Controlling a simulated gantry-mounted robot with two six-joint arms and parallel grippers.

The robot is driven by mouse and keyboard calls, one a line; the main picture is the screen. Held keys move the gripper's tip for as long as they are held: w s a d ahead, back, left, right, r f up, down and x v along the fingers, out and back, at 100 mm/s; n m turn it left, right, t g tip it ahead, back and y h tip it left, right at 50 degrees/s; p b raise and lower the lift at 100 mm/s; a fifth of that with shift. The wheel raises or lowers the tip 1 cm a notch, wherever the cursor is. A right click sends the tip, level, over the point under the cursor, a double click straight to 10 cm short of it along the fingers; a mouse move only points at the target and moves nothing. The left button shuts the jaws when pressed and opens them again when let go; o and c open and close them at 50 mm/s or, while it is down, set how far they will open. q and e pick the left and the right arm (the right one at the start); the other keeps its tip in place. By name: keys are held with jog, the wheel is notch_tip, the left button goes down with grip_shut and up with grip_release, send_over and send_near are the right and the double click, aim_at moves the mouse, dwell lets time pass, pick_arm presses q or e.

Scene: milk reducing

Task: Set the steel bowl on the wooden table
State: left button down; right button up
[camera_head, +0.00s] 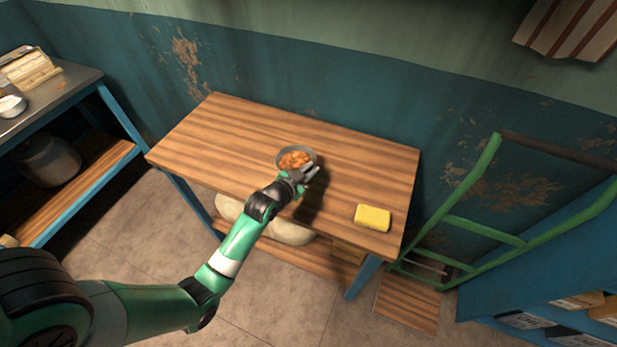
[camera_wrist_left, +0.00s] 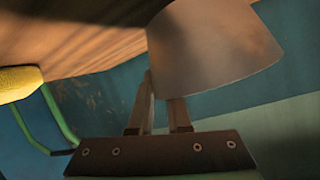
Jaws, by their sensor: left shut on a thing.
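The steel bowl (camera_head: 283,164) is at the middle of the wooden table (camera_head: 230,125) in the head view, upright, with orange-brown food in it. My left gripper (camera_head: 304,175) is shut on the bowl's near right rim. In the left wrist view the bowl (camera_wrist_left: 210,50) shows as a smooth metal wall at the fingers, close to the wooden tabletop (camera_wrist_left: 80,35). I cannot tell whether its base touches the wood. My right gripper is in neither view.
A yellow sponge (camera_head: 373,218) lies near the table's front right corner. The table's left part is clear. A metal-topped bench (camera_head: 60,92) stands at the left. A green hand-truck frame (camera_head: 484,230) stands to the right. A sack (camera_head: 290,234) lies below the tabletop.

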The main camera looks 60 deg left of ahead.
aim_at(297, 166)
pick_arm(q)
jog(key=shift+a+f+b, duration=0.2)
jog(key=shift+f+b, duration=0.25)
jog(key=shift+f, duration=0.5)
jog(key=shift+a+f+b, duration=0.15)
jog(key=shift+f+b, duration=0.25)
jog(key=shift+f, duration=0.55)
jog(key=shift+f, duration=0.15)
jog(key=c, duration=0.8)
grip_release()
jog(key=shift+c, duration=0.2)
